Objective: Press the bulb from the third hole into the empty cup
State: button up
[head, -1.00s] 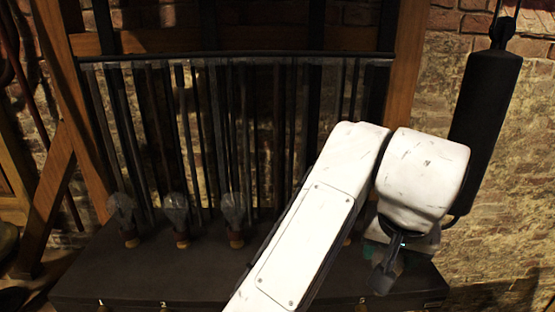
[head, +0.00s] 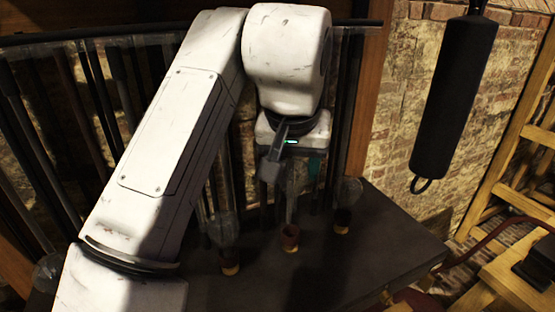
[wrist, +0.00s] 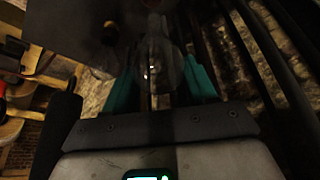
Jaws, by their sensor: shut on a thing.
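My gripper (head: 290,172) hangs from the white arm in the head view, pointing down. Its teal fingers, clear in the wrist view (wrist: 162,85), are shut on a clear glass bulb (wrist: 160,62). The bulb's narrow lower part (head: 291,203) shows dimly below the fingers in the head view. Beneath it is the empty cup (head: 290,238), reddish-brown with a yellowish base, in the middle of the near row. The bulb's tip looks just above the cup's rim or at it; I cannot tell whether they touch.
A cup with a glass bulb (head: 224,229) stands left of the empty cup, and another bulb (head: 347,192) stands in a cup to the right. The dark box top (head: 385,240) is bare at right. A black cylinder (head: 454,95) hangs at the right.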

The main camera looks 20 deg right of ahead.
aim_at(292, 199)
jog(key=shift+f+b, duration=2)
jog(key=shift+f, duration=0.2)
jog(key=shift+s+p, duration=0.1)
jog(key=shift+p, duration=0.2)
jog(key=shift+f+b, duration=0.3)
jog(key=shift+f, duration=0.95)
jog(key=o, duration=1.2)
jog(key=shift+o, duration=0.2)
jog(key=b+v, duration=0.1)
jog(key=v, duration=0.9)
jog(key=shift+s+a+r, duration=0.1)
jog(key=shift+s+r, duration=0.05)
jog(key=shift+r, duration=0.25)
jog(key=shift+f, duration=0.1)
